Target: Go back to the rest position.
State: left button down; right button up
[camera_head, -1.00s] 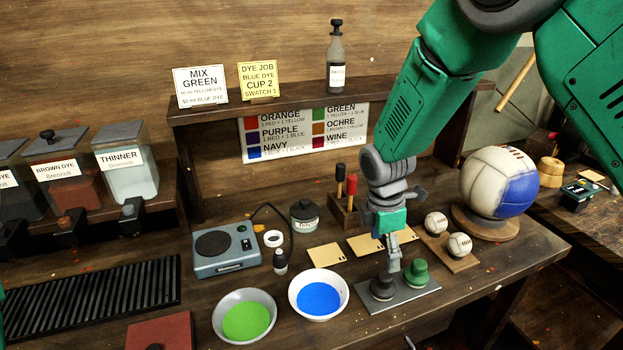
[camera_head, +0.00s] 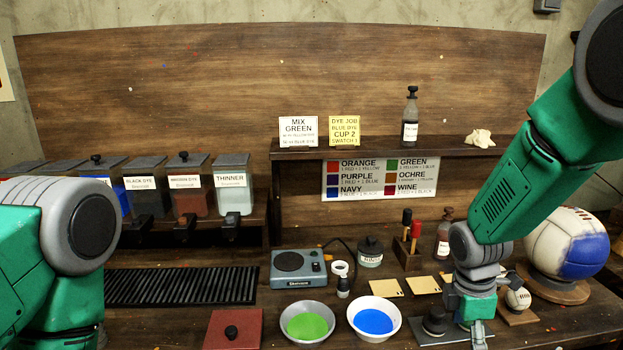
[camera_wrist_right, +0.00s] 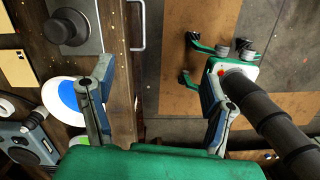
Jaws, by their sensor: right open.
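My right gripper (camera_head: 478,337) hangs at the bench's front, over the right part of a grey metal plate (camera_head: 450,340). In the right wrist view its fingers (camera_wrist_right: 157,75) are spread apart with nothing between them. A black round-knobbed piece (camera_head: 435,322) stands on the plate beside the gripper and also shows in the wrist view (camera_wrist_right: 68,27). The gripper hides part of the plate. My left arm (camera_head: 60,250) is at the left edge; its gripper is out of view.
A bowl of green dye (camera_head: 307,325) and a bowl of blue dye (camera_head: 373,320) stand left of the plate. A white-and-blue ball (camera_head: 568,243) sits on a round stand at the right, near a small ball (camera_head: 518,298). A shelf (camera_head: 380,147) runs behind.

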jog(key=s+f+m+y+b, duration=0.1)
jog(key=s+f+m+b, duration=0.3)
jog(key=s+f, duration=0.55)
jog(key=s+f+m+b, duration=0.35)
jog(key=s+f, duration=0.25)
jog(key=f, duration=0.7)
jog(key=s+a+f+m+b, duration=0.1)
jog(key=s+f+m+b, duration=0.4)
jog(key=s, duration=0.9)
notch_tip(320, 180, down, 3)
jog(key=m, duration=0.3)
jog(key=shift+s+f+m+t, duration=0.15)
jog(key=shift+s+m+t, duration=0.2)
jog(key=shift+t, duration=0.05)
